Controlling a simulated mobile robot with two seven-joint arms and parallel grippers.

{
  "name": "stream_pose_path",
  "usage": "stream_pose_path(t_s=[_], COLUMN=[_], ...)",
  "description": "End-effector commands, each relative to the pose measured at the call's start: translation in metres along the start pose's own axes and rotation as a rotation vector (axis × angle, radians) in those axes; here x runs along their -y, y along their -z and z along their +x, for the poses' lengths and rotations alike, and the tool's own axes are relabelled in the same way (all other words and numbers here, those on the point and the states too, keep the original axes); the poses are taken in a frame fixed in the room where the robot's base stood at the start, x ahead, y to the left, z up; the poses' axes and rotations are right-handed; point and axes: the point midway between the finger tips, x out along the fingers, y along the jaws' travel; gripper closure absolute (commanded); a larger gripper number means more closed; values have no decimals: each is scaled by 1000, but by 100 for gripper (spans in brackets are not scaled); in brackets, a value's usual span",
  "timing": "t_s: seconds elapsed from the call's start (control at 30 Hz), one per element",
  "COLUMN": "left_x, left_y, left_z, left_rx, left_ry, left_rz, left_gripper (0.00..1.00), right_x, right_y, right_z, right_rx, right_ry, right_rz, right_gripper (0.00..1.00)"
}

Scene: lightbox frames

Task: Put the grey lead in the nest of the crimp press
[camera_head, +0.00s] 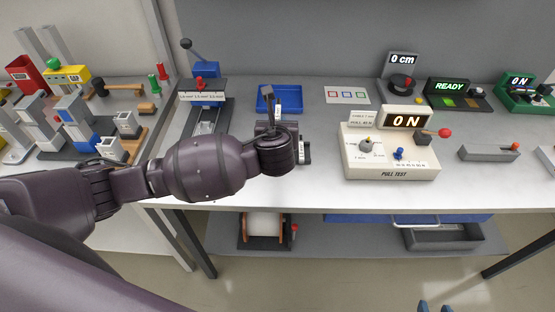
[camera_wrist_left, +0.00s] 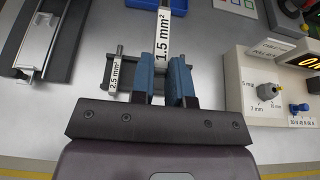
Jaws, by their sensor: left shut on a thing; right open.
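The crimp press (camera_head: 209,84) is blue and dark, with a ball-ended lever, a red knob and a strip of size labels. Its bed also shows at the left of the left wrist view (camera_wrist_left: 40,45); I cannot make out the nest. My left gripper (camera_wrist_left: 166,72) is right of the press and shut on a thin lead whose white tag (camera_wrist_left: 163,35) reads 1.5 mm². A 2.5 mm² tag (camera_wrist_left: 114,76) is just left of the fingers. My right gripper (camera_head: 435,307) is open at the bottom edge, far from the table.
A blue tray (camera_head: 262,105) lies behind the left gripper. The pull test box (camera_head: 390,170) stands to the right. Behind it are a 0 cm display (camera_head: 403,60) and a READY unit (camera_head: 447,87). A wooden-handled tool and coloured fixtures crowd the left.

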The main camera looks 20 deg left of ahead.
Motion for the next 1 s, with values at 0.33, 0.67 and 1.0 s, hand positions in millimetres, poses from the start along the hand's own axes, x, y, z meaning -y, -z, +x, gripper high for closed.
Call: stream_pose_path(t_s=[0.33,0.67,1.0], left_x=[0,0,0], left_y=[71,96,125], left_z=[28,40,51], left_rx=[-3,-2,-1], left_ry=[0,1,1], left_rz=[2,0,0], left_gripper=[100,100,100], right_x=[2,3,2], right_y=[-1,-1,-3], right_z=[9,13,6], right_rx=[-14,-19,-7], right_ry=[3,4,1], right_rz=[0,0,1], right_gripper=[57,57,57])
